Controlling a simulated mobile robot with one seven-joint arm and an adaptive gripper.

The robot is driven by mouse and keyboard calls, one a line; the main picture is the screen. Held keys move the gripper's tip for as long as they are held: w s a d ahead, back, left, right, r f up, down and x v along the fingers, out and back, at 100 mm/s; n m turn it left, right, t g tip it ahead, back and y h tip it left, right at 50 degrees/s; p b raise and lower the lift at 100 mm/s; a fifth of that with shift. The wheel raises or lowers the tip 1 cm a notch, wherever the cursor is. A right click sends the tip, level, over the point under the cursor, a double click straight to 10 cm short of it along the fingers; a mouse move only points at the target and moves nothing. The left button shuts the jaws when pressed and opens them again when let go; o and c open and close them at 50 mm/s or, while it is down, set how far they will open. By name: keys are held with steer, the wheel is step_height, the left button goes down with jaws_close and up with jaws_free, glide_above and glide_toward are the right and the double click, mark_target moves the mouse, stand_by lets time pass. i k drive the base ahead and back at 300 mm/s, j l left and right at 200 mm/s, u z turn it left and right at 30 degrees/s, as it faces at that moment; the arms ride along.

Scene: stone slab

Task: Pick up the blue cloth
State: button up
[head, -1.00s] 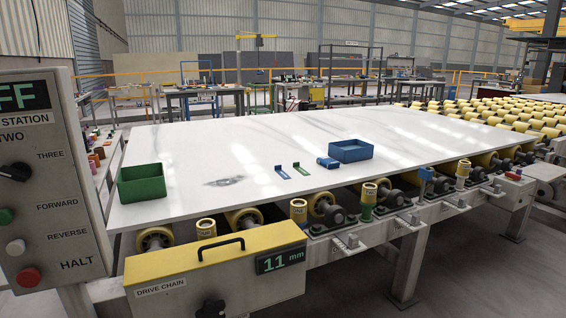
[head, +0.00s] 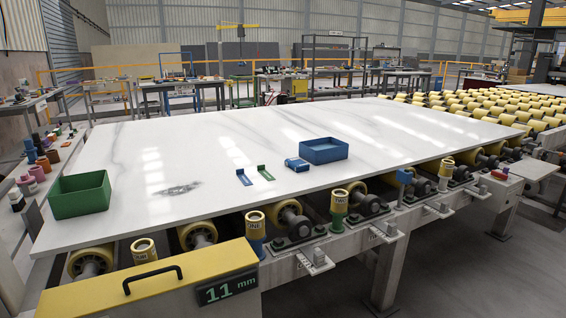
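A small blue bundle (head: 297,164) lies on the white stone slab (head: 230,140), just left of a blue bin (head: 324,151). It looks like the folded blue cloth, but it is too small for me to be sure. Its right side is close to the bin; I cannot tell whether they touch. My gripper is not in view.
A blue tag (head: 243,177) and a green tag (head: 265,173) lie left of the bundle. A green bin (head: 79,194) stands at the slab's left edge. Rollers and a yellow drive-chain box (head: 150,285) line the near side. Much of the slab is clear.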

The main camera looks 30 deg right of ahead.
mark_target(296, 164)
steer(key=i+l+u, duration=0.15)
steer(key=l, duration=0.45)
steer(key=l+u, duration=0.15)
steer(key=l, duration=0.45)
steer(key=i+l, duration=0.1)
steer(key=l, duration=0.7)
steer(key=i+l, duration=0.1)
steer(key=l, duration=0.7)
steer(key=i+l+u, duration=0.1)
steer(key=l, duration=0.75)
steer(key=i+l, duration=0.1)
steer(key=l, duration=0.2)
steer(key=i+l, duration=0.1)
steer(key=l, duration=0.15)
steer(key=i, duration=0.85)
